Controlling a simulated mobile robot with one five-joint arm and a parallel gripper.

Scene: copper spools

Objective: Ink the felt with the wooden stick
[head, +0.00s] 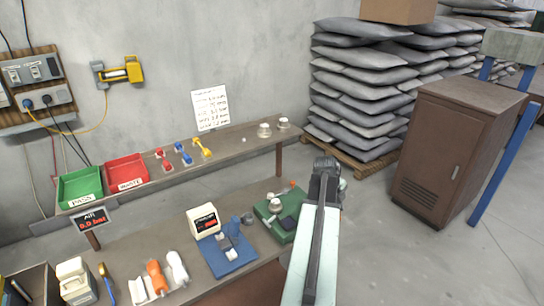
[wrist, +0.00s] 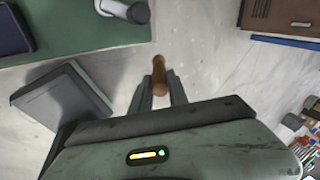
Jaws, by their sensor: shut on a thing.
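My gripper (wrist: 158,88) is shut on a brown wooden stick (wrist: 160,72), whose rounded end shows between the fingers in the wrist view. The stick is over the pale floor, to the right of a green board (wrist: 90,45). A dark blue pad (wrist: 12,32), possibly the felt, lies on that board at the upper left, apart from the stick. In the head view the dark pad (head: 289,223) lies on the green board (head: 272,234), left of my arm. My arm hides the fingers and the held stick there.
A silver knobbed piece (head: 275,205) stands on the green board. A blue mat (head: 232,262) with small parts and a white display box (head: 203,221) lies to its left. A brown cabinet (head: 455,150) stands at right, with open floor between.

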